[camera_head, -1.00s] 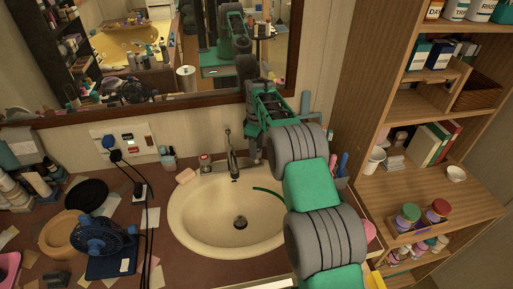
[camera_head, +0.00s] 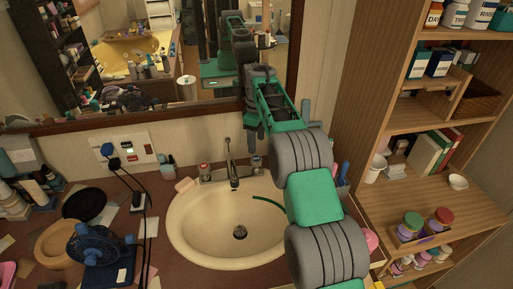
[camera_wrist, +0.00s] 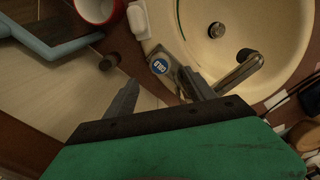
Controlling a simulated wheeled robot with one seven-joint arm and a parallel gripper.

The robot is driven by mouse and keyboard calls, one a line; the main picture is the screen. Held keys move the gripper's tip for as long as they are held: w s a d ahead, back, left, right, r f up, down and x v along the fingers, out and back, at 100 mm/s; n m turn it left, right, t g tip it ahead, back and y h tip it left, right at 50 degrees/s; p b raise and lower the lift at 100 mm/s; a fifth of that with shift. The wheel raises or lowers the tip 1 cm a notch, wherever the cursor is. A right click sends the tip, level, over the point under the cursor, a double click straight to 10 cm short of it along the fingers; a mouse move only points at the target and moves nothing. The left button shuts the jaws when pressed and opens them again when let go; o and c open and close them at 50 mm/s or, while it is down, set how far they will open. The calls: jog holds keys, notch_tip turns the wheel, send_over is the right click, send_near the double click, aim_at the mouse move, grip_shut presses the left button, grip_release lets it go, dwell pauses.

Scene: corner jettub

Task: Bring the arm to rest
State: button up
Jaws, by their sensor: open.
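My gripper (camera_wrist: 160,95) shows in the wrist view with its two grey fingers spread apart and nothing between them. It is above the back edge of the counter, near the faucet. In the head view my green and grey arm reaches over the right side of the sink, and the gripper end (camera_head: 254,148) points down in front of the mirror, right of the faucet. The fingers are small there. The faucet (camera_head: 232,165) stands behind the sink basin (camera_head: 195,240). In the wrist view the metal faucet (camera_wrist: 240,75) lies just beyond the right finger; I cannot tell whether they touch.
A mirror (camera_head: 120,118) hangs on the wall close behind the gripper. A wooden shelf (camera_head: 410,187) with bottles and books stands on the right. A blue fan (camera_head: 95,243) and a black round item (camera_head: 85,204) crowd the left counter. A red-rimmed cup (camera_wrist: 97,10) is near the gripper.

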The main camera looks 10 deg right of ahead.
jog(key=shift+r, duration=0.1)
jog(key=s+r+m+t, duration=0.2)
jog(key=s+r+m, duration=0.6)
jog(key=s, duration=0.9)
jog(key=s+f+m+t, duration=0.1)
jog(key=s+f+m, duration=0.1)
jog(key=s, duration=1.6)
jog(key=shift+a+f+m+t, duration=0.15)
jog(key=shift+f+m+t, duration=0.2)
jog(key=shift+f, duration=0.4)
